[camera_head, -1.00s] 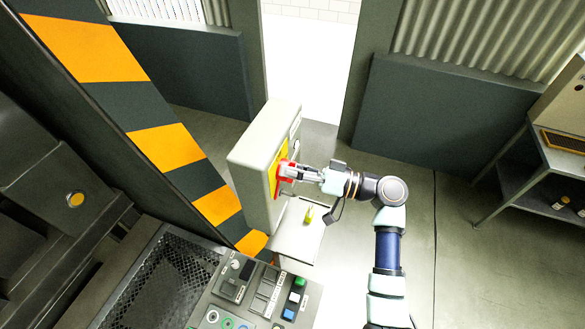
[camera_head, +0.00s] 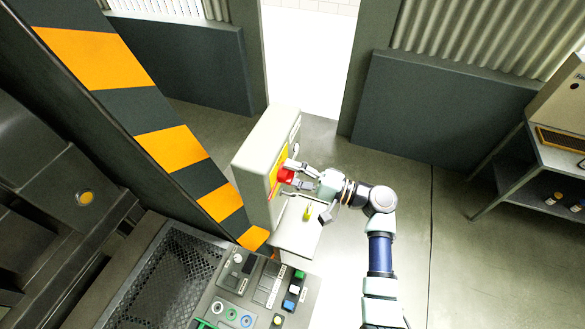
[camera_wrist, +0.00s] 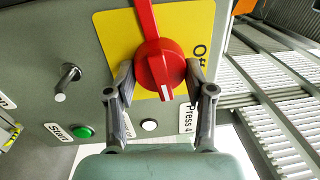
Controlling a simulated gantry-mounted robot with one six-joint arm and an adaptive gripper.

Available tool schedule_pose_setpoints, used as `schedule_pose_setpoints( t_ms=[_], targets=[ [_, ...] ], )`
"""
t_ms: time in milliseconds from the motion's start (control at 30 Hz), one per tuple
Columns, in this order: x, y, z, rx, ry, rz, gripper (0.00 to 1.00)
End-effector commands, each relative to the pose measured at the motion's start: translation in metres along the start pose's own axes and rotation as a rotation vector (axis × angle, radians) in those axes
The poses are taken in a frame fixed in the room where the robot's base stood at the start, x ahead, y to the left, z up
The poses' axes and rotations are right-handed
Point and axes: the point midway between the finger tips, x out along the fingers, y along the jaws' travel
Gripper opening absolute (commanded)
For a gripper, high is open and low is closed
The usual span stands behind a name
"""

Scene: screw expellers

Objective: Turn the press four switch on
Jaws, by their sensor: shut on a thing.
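The press four switch is a red rotary knob (camera_wrist: 160,62) on a yellow plate (camera_wrist: 118,38) on the front of a grey box. A red bar runs up from the knob, and a white mark sits at its lower end. In the wrist view, my gripper (camera_wrist: 160,78) has one finger on each side of the knob and is shut on it. A partly hidden "Press 4" label (camera_wrist: 186,118) is below right, and an "Off" label (camera_wrist: 200,48) is at the plate's right edge. In the head view, my gripper (camera_head: 289,178) reaches the red knob (camera_head: 286,174) from the right.
The grey box (camera_head: 256,150) stands beside a striped pillar (camera_head: 135,105). A button console (camera_head: 255,290) is in front. Open floor lies to the right.

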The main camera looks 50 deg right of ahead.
Motion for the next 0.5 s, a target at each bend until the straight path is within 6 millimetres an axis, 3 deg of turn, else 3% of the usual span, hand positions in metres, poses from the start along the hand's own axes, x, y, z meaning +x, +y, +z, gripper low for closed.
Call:
schedule_pose_setpoints(
  t_ms=[500],
  targets=[
    [-0.0003, 0.0020, 0.0004, 0.164, 0.015, -0.001, 0.19]
  ],
)
